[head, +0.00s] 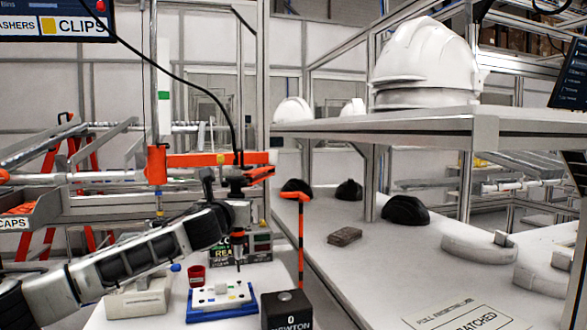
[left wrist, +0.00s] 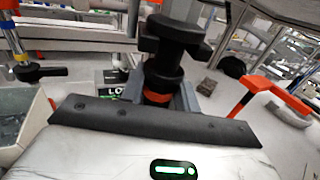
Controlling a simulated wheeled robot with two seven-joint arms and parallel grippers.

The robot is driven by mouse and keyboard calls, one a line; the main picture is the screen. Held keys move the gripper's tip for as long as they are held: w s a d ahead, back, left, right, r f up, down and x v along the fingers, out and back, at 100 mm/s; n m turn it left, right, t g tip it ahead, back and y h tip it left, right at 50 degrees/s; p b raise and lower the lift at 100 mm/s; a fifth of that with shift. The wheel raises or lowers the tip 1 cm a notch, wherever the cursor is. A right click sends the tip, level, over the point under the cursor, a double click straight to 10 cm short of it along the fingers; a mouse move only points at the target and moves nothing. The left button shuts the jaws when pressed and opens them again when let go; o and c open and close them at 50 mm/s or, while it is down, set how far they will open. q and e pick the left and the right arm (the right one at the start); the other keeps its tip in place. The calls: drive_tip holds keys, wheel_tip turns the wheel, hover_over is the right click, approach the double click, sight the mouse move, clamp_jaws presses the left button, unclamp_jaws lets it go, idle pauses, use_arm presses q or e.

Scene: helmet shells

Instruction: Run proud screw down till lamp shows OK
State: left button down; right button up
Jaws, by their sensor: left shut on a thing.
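My left gripper (head: 236,212) is shut on a dark upright screwdriver (head: 238,250). In the left wrist view, the fingers close around the black driver body (left wrist: 165,72), which has an orange band. The driver hangs with its bit down, over or just behind a white plate (head: 205,301) in a blue fixture (head: 194,318). Several small coloured spots show on the plate; I cannot tell which is the proud screw, or whether the bit touches it. A dark controller box (head: 262,243) with green lettering stands behind, partly hidden by the driver; its lamp state is unreadable. My right gripper is out of view.
A red cup (head: 197,276) and a pale bin (head: 138,300) stand left of the fixture. A black box marked NEWTON (head: 287,312) is close on its right. An orange-topped post (head: 300,230) rises behind that box. White helmets (head: 425,65) sit on the shelf at right.

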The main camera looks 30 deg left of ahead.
use_arm(q)
drive_tip(key=shift+f, duration=0.55)
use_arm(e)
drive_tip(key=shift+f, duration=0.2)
use_arm(q)
drive_tip(key=shift+f+b, duration=0.3)
drive_tip(key=shift+f, duration=0.25)
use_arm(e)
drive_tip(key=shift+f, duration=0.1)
use_arm(q)
drive_tip(key=shift+d+f, duration=0.1)
drive_tip(key=shift+f, duration=0.65)
idle(0.6)
drive_tip(key=shift+f+p, duration=0.3)
drive_tip(key=shift+p, duration=0.05)
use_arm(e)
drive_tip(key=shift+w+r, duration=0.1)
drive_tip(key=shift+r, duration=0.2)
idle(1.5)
